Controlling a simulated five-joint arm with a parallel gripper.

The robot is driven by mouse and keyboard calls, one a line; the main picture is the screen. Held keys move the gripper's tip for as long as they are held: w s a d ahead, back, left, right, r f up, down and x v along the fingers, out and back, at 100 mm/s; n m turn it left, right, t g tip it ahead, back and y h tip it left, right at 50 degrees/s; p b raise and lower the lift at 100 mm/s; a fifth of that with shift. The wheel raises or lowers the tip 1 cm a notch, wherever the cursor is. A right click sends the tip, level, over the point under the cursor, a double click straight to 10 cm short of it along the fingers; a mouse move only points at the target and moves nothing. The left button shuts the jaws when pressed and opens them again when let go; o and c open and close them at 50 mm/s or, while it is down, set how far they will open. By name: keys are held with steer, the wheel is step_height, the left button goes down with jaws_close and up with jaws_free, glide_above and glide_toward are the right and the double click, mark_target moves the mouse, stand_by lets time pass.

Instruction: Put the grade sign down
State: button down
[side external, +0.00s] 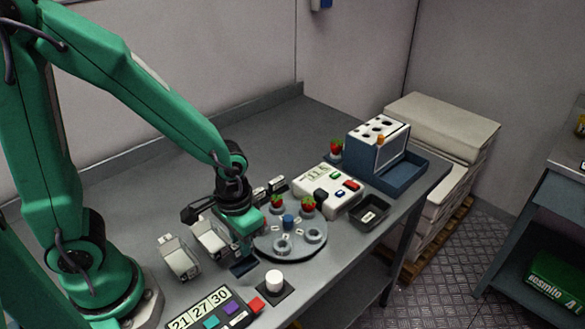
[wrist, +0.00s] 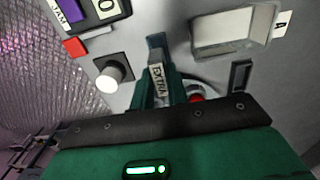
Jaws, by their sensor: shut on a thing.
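The grade sign (wrist: 157,82) is a small dark block with a pale label reading EXTRA in the wrist view. My gripper (wrist: 162,92) is shut on it, with a green finger on each side. In the side external view my gripper (side external: 243,242) points down at the near left edge of the round grey turntable. A dark flat piece (side external: 243,267) shows just below it, probably the sign's lower part. I cannot tell whether the sign touches the table.
White bins (side external: 180,258) stand left of my gripper. A white knob on a dark plate (side external: 274,283) and a number panel (side external: 212,310) are in front. The turntable (side external: 301,251) carries strawberries. Two small dark signs (side external: 269,187) stand behind. A scale (side external: 327,189) and blue rack (side external: 376,150) lie right.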

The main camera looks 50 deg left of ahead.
steer(key=shift+f, duration=2)
steer(key=shift+f, duration=0.1)
steer(key=c, duration=1.4)
jaws_free()
steer(key=shift+r, duration=6.15)
steer(key=shift+r, duration=0.1)
